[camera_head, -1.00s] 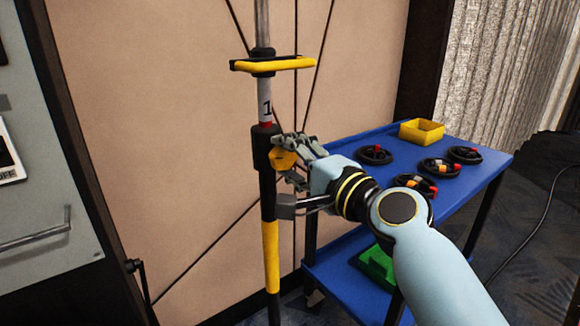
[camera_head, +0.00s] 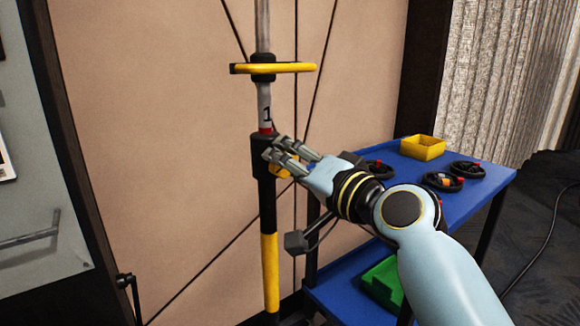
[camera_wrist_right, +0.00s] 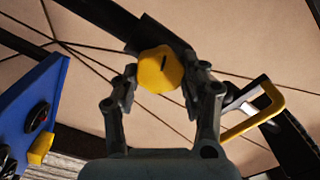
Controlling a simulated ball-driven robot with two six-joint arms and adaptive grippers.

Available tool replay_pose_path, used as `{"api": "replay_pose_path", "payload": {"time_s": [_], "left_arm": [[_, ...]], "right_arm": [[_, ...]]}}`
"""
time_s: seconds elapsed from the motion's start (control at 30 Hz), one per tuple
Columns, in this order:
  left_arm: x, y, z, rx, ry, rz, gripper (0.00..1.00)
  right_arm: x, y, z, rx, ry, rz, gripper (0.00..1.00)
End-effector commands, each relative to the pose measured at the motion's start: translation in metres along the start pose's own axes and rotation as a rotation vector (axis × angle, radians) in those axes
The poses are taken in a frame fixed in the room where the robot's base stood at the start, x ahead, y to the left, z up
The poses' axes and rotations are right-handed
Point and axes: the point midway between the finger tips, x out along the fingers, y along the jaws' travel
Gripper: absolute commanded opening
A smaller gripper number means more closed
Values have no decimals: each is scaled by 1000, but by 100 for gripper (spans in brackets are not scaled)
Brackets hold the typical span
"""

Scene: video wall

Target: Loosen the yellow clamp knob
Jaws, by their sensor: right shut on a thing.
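The yellow clamp knob (camera_head: 279,171) sits on the black collar of an upright pole (camera_head: 267,195) and is partly hidden by my fingers in the head view. In the right wrist view the knob (camera_wrist_right: 160,69) is many-sided, with a dark slot line on its face. My right gripper (camera_head: 277,157) is shut on the knob; in the wrist view its fingers (camera_wrist_right: 160,80) stand on either side of it. The pole has a red band and a white label "1" above the collar, and a yellow section below. My left gripper is not in view.
A yellow handle (camera_head: 290,67) sticks out from the pole above the collar. A blue cart (camera_head: 478,198) at right holds several black handwheels and a yellow bin (camera_head: 422,153), with a green bin (camera_head: 383,285) below. Dark cables cross the tan panel behind.

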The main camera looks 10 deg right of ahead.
Motion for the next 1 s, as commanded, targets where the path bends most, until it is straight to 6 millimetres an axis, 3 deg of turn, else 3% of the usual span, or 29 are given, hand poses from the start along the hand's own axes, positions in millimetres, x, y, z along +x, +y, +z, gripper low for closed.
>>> {"api": "replay_pose_path", "payload": {"time_s": [0.5, 0.53, 0.7, 1.0], "left_arm": [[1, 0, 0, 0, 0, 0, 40], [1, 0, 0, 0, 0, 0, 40], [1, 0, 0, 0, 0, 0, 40], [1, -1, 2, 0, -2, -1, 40]], "right_arm": [[0, 2, 3, -17, -6, 4, 12], [0, 2, 3, -17, -7, 4, 46], [0, 1, 2, -17, -5, 3, 68], [-2, 1, 1, -18, -2, 2, 68]]}}
